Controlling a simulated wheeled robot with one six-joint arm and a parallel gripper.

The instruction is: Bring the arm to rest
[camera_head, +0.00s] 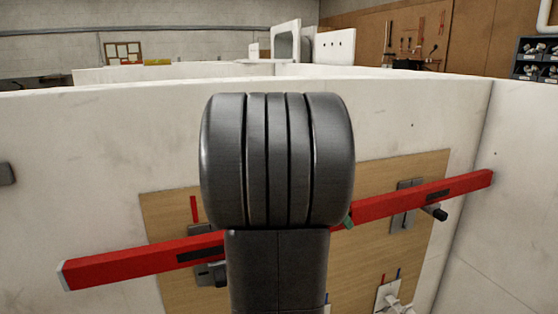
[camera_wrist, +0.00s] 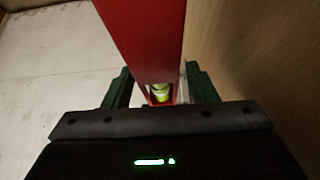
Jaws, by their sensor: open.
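A long red spirit level (camera_head: 422,195) lies across a wooden board on the white wall, its left end lower than its right in the head view. It also shows in the wrist view (camera_wrist: 140,40), with a yellow-green vial (camera_wrist: 160,92) near my jaws. My gripper (camera_wrist: 160,82) is open, with one dark green finger on each side of the level. Whether either finger touches it, I cannot tell. In the head view my arm hides the level's middle and nearly all of the gripper; only a small green bit shows at the arm's right edge.
The wooden board (camera_head: 375,245) carries a left bracket (camera_head: 205,272) and a right bracket (camera_head: 403,215) with a black knob (camera_head: 436,212). A white valve fitting (camera_head: 392,300) sits low right. White bay walls (camera_head: 110,140) enclose the board. A tool board (camera_head: 410,35) is far behind.

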